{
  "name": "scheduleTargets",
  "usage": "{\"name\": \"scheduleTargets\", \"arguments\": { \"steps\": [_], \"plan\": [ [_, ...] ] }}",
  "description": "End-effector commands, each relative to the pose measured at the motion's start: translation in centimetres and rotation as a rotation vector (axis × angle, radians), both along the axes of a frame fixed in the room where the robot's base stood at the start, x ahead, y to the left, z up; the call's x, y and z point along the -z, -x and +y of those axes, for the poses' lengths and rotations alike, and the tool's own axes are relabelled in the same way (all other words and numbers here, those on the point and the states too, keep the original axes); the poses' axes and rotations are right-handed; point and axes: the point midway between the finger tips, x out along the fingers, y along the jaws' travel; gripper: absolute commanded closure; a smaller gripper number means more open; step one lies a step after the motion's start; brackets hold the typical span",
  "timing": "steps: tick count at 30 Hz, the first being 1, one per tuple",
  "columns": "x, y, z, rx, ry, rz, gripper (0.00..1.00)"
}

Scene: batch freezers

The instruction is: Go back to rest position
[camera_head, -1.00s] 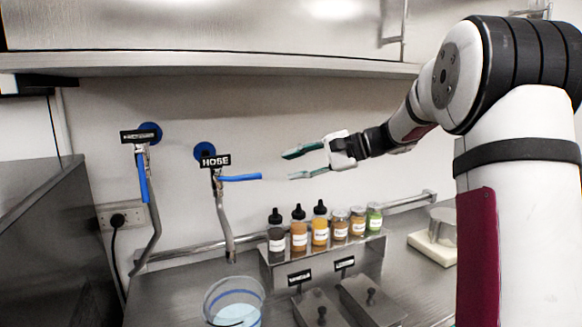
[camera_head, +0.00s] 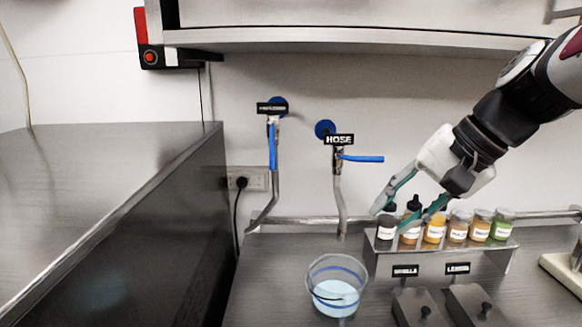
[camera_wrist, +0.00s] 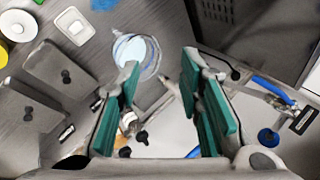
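My gripper (camera_head: 405,208) is open and empty, its green-padded fingers apart and pointing down and left. In the head view it hangs in front of the row of bottles and hides parts of the left ones; contact cannot be told. The wrist view shows the same open gripper (camera_wrist: 165,110) with the counter and wall behind it. The hose valve, labelled HOSE, has a blue handle (camera_head: 362,158) that points sideways to the right. The other tap's blue handle (camera_head: 272,147) hangs down.
A clear bucket (camera_head: 336,262) with pale liquid stands on the counter, also in the wrist view (camera_wrist: 152,58). A bottle rack (camera_head: 440,262) with several bottles is behind two lidded bins (camera_head: 418,308). A tall steel cabinet (camera_head: 165,215) stands left, and a shelf (camera_head: 350,36) runs above.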

Motion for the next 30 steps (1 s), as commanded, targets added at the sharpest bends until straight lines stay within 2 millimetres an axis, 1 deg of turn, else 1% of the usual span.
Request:
{"name": "scheduleTargets", "arguments": {
  "steps": [1, 6, 9, 12, 15, 18, 30],
  "plan": [
    [0.3, 2.3, 0.6, -0.043, 0.073, -0.019, 0.67],
    [2.0, 8.6, 0.3, -0.173, 0.314, -0.085, 0.67],
    [3.0, 11.4, -0.4, -0.244, 0.44, -0.134, 0.67],
    [3.9, 13.5, -1.1, -0.302, 0.542, -0.179, 0.67],
    [4.5, 14.7, -1.7, -0.342, 0.612, -0.212, 0.67],
    [4.8, 15.3, -2.1, -0.363, 0.649, -0.232, 0.67],
    [4.9, 15.4, -2.3, -0.37, 0.661, -0.235, 0.67]
  ]
}}
